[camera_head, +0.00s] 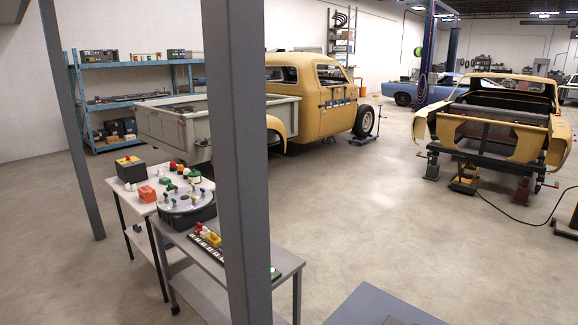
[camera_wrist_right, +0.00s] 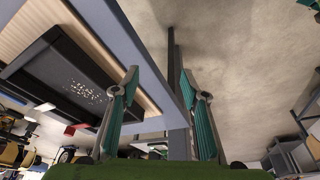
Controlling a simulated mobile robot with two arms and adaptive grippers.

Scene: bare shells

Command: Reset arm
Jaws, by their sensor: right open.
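My right gripper (camera_wrist_right: 160,73) shows in the right wrist view. Its two fingers with teal pads stand wide apart, with nothing between them. Behind and to the left of the fingers is a table with a blue-grey edge (camera_wrist_right: 128,30) and a wood-coloured top. A black tray-like thing (camera_wrist_right: 65,75) with small white specks is on it. I cannot tell how far the fingers are from the table. Neither gripper shows in the head view, and my left gripper is in no view.
In the head view a grey post (camera_head: 243,150) stands close in front. Behind it are a white table (camera_head: 112,187) and a grey table (camera_head: 285,262) with small coloured parts. A blue-grey surface (camera_head: 375,302) is at bottom right. The floor (camera_head: 385,220) between there and the yellow car shells is open.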

